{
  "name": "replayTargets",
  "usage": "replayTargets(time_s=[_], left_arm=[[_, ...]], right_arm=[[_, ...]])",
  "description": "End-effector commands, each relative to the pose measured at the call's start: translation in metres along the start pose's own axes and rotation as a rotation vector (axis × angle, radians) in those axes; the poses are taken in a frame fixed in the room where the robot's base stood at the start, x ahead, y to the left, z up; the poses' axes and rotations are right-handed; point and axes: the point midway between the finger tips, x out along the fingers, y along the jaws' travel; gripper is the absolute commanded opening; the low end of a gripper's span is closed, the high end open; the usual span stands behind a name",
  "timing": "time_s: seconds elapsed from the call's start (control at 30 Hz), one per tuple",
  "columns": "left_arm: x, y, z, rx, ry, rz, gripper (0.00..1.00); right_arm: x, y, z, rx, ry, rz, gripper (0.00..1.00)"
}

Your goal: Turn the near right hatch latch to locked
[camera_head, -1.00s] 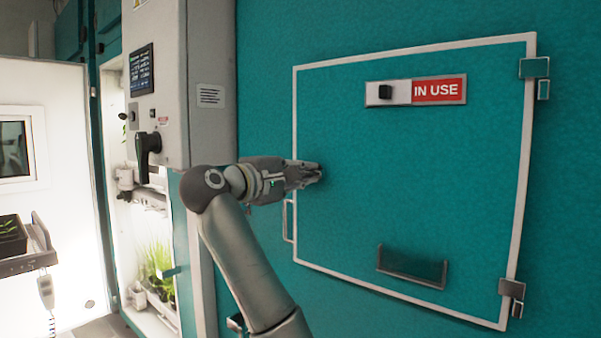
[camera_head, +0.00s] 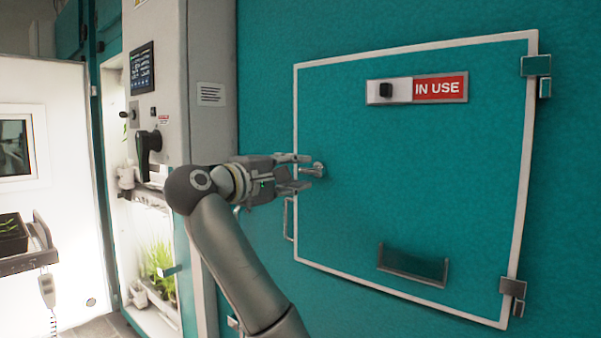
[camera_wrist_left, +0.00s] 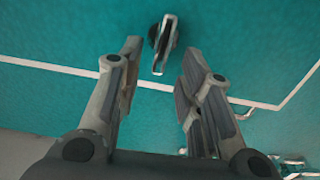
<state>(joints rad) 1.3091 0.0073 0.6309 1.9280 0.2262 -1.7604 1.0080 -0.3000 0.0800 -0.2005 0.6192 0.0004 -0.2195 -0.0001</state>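The hatch (camera_head: 400,190) is a teal panel with a white border, flat in the chamber wall. Its latch (camera_head: 318,170) is a small metal piece near the hatch's left edge; in the left wrist view the latch (camera_wrist_left: 166,44) is a metal bar on a dark round base. My left gripper (camera_head: 305,173) is open just left of the latch. In the left wrist view its fingers (camera_wrist_left: 157,68) are spread apart with nothing between them, and the latch lies just beyond the tips. My right gripper is not in view.
An IN USE slider sign (camera_head: 438,90) is at the hatch's top, a metal holder (camera_head: 412,265) at its bottom. A pull handle (camera_head: 289,218) sits below my gripper. A control box (camera_head: 208,60) with a black lever stands left. Hinges (camera_head: 536,66) are on the right.

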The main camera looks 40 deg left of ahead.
Motion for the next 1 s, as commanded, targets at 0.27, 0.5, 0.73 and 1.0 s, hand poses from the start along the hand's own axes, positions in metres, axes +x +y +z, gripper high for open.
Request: replayTargets(time_s=[0.27,0.5,0.73,1.0], left_arm=[[-0.070,0.001,-0.001,0.001,0.005,0.006,0.34],[-0.086,0.000,-0.004,0.001,0.010,0.005,0.34],[-0.095,0.000,-0.001,0.002,0.003,0.001,0.34],[-0.096,-0.001,0.000,0.000,-0.001,-0.001,0.34]], right_arm=[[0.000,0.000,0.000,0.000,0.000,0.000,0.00],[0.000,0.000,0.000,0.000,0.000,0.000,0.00],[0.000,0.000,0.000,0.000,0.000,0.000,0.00],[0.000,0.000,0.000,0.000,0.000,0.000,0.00]])
